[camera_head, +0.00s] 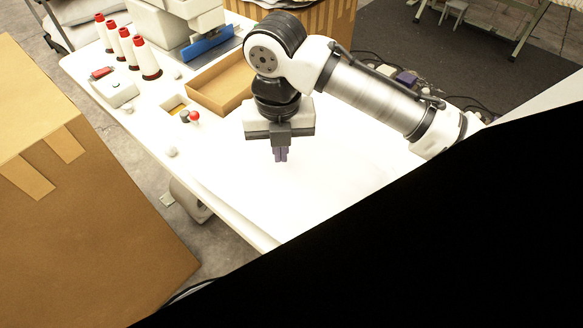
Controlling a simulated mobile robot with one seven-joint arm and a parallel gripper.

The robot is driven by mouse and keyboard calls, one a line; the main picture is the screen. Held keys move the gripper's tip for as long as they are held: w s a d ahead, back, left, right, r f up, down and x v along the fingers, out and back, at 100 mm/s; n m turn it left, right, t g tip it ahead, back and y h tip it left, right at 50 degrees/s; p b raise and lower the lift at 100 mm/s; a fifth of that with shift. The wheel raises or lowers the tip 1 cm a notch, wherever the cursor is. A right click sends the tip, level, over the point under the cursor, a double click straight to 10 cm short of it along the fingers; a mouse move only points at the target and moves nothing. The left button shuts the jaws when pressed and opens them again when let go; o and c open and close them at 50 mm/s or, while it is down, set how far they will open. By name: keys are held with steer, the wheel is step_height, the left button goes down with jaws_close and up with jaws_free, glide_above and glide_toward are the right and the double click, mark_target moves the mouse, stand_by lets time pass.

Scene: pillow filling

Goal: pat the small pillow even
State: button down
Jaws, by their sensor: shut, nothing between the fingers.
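My gripper (281,156) points straight down over the white table (225,165). Its dark fingers are together with nothing between them. I cannot make out a small pillow clearly. The area under and around the fingers is bright white, and a white pillow there does not stand out from the tabletop. I cannot tell whether the fingertips touch anything. A large black area hides the lower right of the view.
A sewing machine (180,18), several red-and-white thread cones (146,60) and an open cardboard tray (218,84) are on the table's far side. A large cardboard box (90,215) stands at left.

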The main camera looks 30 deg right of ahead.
step_height(320, 180, down, 2)
steer(key=shift+f+b, duration=0.1)
steer(key=shift+b, duration=0.7)
step_height(320, 180, up, 5)
steer(key=p, duration=0.4)
steer(key=shift+f, duration=0.1)
step_height(320, 180, down, 5)
steer(key=b, duration=0.3)
steer(key=shift+b, duration=0.4)
step_height(320, 180, up, 5)
steer(key=p, duration=0.4)
